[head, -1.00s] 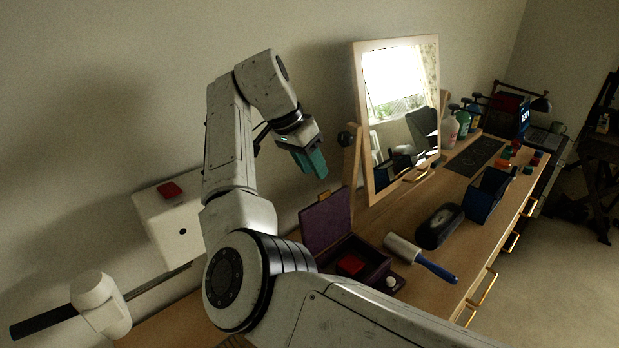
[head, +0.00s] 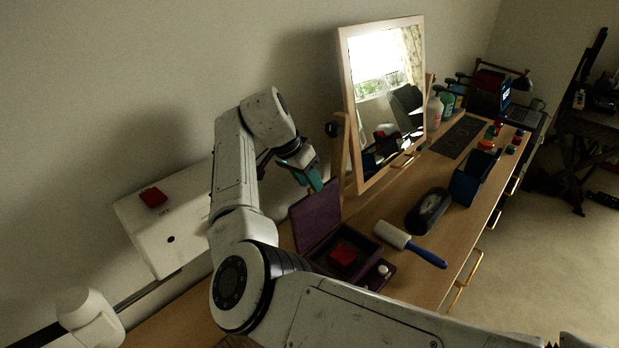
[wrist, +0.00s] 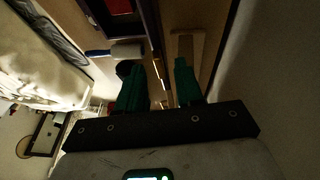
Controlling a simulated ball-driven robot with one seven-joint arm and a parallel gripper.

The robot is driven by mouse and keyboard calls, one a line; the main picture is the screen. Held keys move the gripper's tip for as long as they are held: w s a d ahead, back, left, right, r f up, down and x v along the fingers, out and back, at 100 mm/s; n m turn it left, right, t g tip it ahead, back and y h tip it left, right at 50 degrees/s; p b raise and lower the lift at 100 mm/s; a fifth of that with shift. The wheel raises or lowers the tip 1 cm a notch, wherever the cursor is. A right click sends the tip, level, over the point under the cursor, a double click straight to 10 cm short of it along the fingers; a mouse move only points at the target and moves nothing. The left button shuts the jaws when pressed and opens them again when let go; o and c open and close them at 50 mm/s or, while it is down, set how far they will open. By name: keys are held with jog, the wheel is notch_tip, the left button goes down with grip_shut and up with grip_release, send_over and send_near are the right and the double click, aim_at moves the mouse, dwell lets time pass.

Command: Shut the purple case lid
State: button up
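The purple case (head: 368,246) sits on the wooden desk with its lid (head: 316,217) standing up, tilted back on the wall side. A red block (head: 343,254) lies inside the case. My gripper (head: 317,184), with teal fingers, hangs just above the lid's top edge; I cannot tell in the head view whether it touches. In the wrist view my gripper (wrist: 155,68) has its two fingers apart with a gap between them. The open case (wrist: 104,16) shows dimly at the top of that view, and a dark strip, perhaps the lid's edge, runs towards the gap.
A tilted mirror (head: 347,100) stands behind and right of the case. A lint roller (head: 410,243), a black oval case (head: 428,210) and a blue box (head: 468,185) lie to the right. A white box with a red button (head: 153,197) is on the left.

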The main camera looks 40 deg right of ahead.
jog(key=shift+s+d+f, duration=0.1)
jog(key=shift+d+f, duration=0.1)
jog(key=shift+f, duration=0.25)
grip_shut()
dwell(1.2)
